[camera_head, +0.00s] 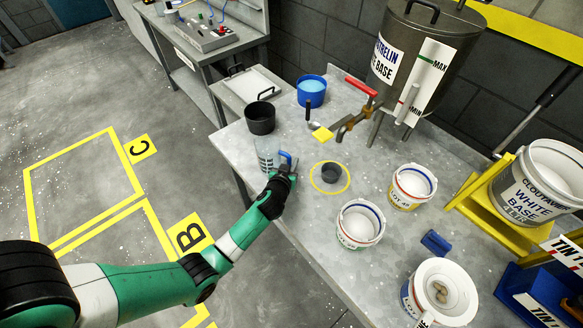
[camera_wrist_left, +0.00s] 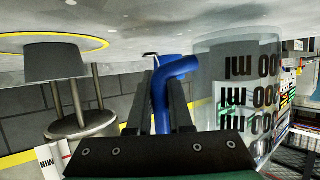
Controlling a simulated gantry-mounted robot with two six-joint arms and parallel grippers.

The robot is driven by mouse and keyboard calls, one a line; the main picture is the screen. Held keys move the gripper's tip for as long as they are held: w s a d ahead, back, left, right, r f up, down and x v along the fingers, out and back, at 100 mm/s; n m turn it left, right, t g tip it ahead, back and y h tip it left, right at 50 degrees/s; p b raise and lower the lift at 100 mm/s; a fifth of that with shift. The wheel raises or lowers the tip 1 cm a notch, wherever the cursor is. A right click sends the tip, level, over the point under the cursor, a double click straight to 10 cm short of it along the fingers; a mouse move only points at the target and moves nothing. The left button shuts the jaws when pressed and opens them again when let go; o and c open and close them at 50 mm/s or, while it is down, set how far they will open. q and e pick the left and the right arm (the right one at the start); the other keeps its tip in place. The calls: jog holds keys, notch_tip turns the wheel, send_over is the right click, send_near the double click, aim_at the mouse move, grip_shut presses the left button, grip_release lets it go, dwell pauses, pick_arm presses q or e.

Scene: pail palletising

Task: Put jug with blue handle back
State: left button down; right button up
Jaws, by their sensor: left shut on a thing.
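The clear jug (camera_head: 267,153) with a blue handle (camera_head: 286,158) is at the left edge of the grey table in the head view. My left gripper (camera_head: 284,168) is shut on the blue handle. In the left wrist view the blue handle (camera_wrist_left: 173,95) runs between the two dark fingers, and the jug's clear body (camera_wrist_left: 238,90) with black ml marks is beside them. The picture there is upside down. Whether the jug touches the table is hard to tell. My right gripper is not in view.
A small dark cup (camera_head: 331,172) stands inside a yellow ring.

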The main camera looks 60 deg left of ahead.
pick_arm(q)
jog(key=shift+f, duration=0.8)
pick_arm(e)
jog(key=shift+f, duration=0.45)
pick_arm(q)
jog(key=shift+f, duration=0.1)
jog(key=c, duration=0.8)
grip_release()
jog(key=shift+c, duration=0.2)
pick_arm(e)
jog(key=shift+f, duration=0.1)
